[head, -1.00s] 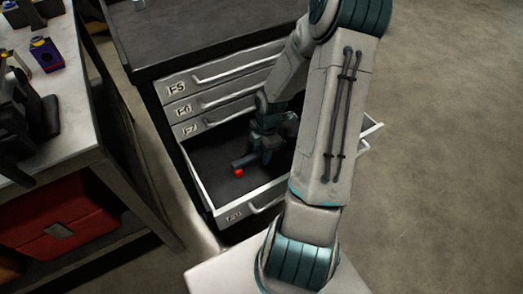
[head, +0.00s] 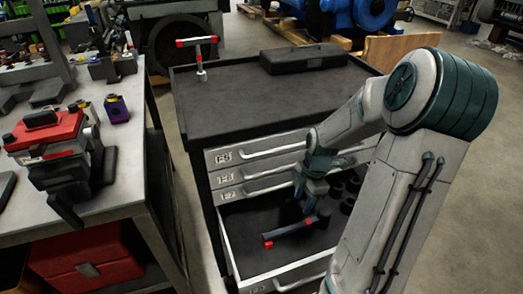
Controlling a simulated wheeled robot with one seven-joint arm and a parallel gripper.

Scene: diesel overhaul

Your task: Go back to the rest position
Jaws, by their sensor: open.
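My gripper (head: 308,204) is open and points down into the open drawer (head: 232,249) of the dark tool cabinet. A dark bar-shaped tool with red marks (head: 290,231) lies in this drawer, just below the fingers. I cannot tell whether the fingers touch it. My arm comes in from the right and hides the drawer's right side.
Several dark round parts (head: 345,188) stand in the drawer. On the cabinet top (head: 240,105) are a red-and-grey T-shaped tool (head: 199,52) and a black case (head: 303,58). A workbench (head: 118,185) with a red-topped device (head: 48,140) stands close at left. Floor at right is clear.

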